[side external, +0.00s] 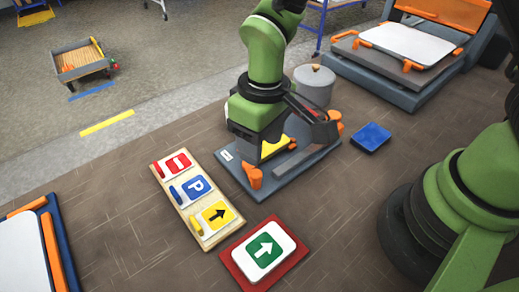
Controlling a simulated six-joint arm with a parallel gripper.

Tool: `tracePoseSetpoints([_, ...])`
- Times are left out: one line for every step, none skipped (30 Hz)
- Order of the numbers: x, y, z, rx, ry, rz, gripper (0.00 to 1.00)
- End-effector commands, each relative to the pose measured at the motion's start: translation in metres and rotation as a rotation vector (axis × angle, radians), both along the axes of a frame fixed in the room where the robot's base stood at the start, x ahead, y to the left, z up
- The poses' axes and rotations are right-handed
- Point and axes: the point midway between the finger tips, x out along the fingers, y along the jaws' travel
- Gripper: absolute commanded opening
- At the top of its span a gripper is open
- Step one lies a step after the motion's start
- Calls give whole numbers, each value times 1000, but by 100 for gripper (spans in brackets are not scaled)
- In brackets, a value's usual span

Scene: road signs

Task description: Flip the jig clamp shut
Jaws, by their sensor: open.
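The jig is a blue-grey plate (277,184) on the bench, with a small white label at its left corner. An orange clamp part (253,178) stands at its near left edge, and another orange piece (336,117) shows at its far right. A yellow sign (275,147) lies on the jig, partly hidden by my gripper. My gripper (312,133) is open, low over the jig's right part and close to the far orange piece. I cannot tell whether it touches the clamp. My wrist hides much of the jig, so how far the clamp stands open is unclear.
A blue block (371,137) is to the right. A grey lidded pot (314,86) stands behind. The left bench is mostly clear.

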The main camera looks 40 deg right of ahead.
Motion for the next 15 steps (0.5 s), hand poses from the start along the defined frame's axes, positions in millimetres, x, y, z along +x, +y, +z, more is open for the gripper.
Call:
tracePoseSetpoints([0, 1, 3, 0, 0, -67, 50])
tracePoseSetpoints([0, 2, 6, 0, 2, -118, 50])
tracePoseSetpoints([-1, 3, 8, 0, 3, -187, 50])
tracePoseSetpoints([-1, 3, 10, 0, 5, -235, 50])
tracePoseSetpoints([-1, 4, 12, 0, 5, -279, 50])
tracePoseSetpoints([-1, 4, 14, 0, 8, -329, 50])
tracePoseSetpoints([-2, 4, 15, -1, 8, -360, 50])
tracePoseSetpoints([-2, 4, 15, -1, 9, -384, 50])
tracePoseSetpoints([-2, 5, 14, -1, 10, -407, 50])
tracePoseSetpoints([-2, 5, 12, -3, 12, -417, 50])
tracePoseSetpoints([-2, 5, 10, -3, 13, -424, 50])
tracePoseSetpoints([-2, 5, 5, -4, 15, -426, 50])
tracePoseSetpoints([-2, 5, 1, -5, 15, -425, 50])
tracePoseSetpoints([-3, 5, -4, -6, 16, -425, 50])
tracePoseSetpoints([-3, 6, -11, -6, 16, -424, 50])
